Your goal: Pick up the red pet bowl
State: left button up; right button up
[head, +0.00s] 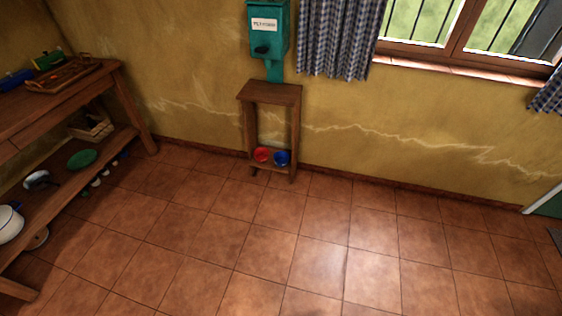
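The red pet bowl (262,154) sits on the low shelf of a small wooden stand (270,93) against the far yellow wall. A blue bowl (282,158) stands right beside it, on its right. The stand's top and side posts frame the two bowls, and its front looks open. Neither of my grippers shows in the head view.
A teal dispenser box (267,30) is above the stand. A wooden table (62,95) with a lower shelf runs along the left, holding a tray (66,74), a green dish (82,159) and a white pot (10,223). The tiled floor (290,240) before the stand is clear.

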aim_at(261, 155)
jog(key=i+j, duration=0.25)
jog(key=i+j+z, duration=0.15)
jog(key=i+j, duration=0.15)
jog(key=j, duration=0.15)
jog(key=i+j, duration=0.25)
jog(key=j, duration=0.15)
jog(key=i+j+z, duration=0.1)
jog(key=i+j, duration=0.15)
jog(key=j, duration=0.15)
jog(key=i+j+z, duration=0.1)
jog(key=j, duration=0.3)
jog(key=i+j, duration=0.35)
jog(key=j+z, duration=0.05)
jog(key=j, duration=0.05)
